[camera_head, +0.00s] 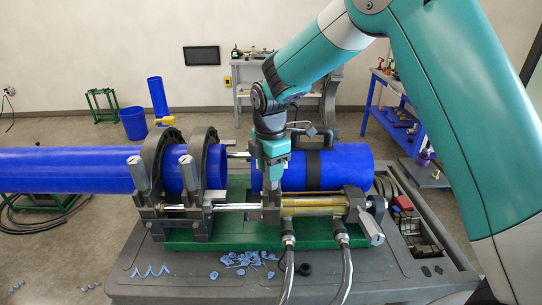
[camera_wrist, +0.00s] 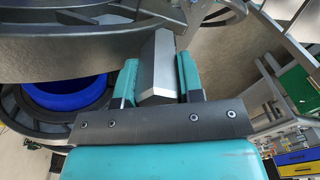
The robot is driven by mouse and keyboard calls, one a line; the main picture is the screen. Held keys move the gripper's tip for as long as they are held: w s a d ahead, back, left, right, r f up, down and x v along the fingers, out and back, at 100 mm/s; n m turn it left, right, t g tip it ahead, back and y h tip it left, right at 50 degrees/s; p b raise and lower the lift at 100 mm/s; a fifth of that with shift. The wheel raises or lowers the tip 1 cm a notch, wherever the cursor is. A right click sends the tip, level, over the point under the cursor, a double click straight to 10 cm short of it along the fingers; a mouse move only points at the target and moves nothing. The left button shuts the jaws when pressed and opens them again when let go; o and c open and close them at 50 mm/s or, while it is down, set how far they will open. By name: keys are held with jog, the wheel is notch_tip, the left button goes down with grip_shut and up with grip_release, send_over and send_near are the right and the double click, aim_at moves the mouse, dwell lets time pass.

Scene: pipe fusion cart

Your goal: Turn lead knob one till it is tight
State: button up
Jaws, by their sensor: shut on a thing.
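In the wrist view a grey faceted knob (camera_wrist: 157,72) stands between the two teal fingers of my gripper (camera_wrist: 158,66), which is shut on it. In the head view my gripper (camera_head: 272,172) points down at the clamp on the right half of the cart, and the knob it holds is hidden there. Two similar grey knobs, a left one (camera_head: 139,172) and a middle one (camera_head: 188,173), stand tilted on the left clamps. Another grey knob (camera_head: 371,228) sticks out at the lower right. I cannot tell from markings which knob is number one.
A long blue pipe (camera_head: 65,170) lies in the left clamps and a shorter blue pipe (camera_head: 345,167) on the right. Hoses (camera_head: 347,268) hang at the front. Blue shavings (camera_head: 248,259) lie on the cart top (camera_head: 190,286). A blue shelf (camera_head: 395,130) stands behind right.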

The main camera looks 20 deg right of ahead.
jog(key=shift+w+m, duration=0.1)
jog(key=shift+m, duration=1.2)
jog(key=shift+r+m+p, duration=0.1)
jog(key=shift+m+p, duration=0.3)
jog(key=shift+m, duration=0.2)
jog(key=o, duration=1)
jog(key=shift+w, duration=0.1)
jog(key=shift+c, duration=0.2)
jog(key=o, duration=0.7)
jog(key=shift+r, duration=0.1)
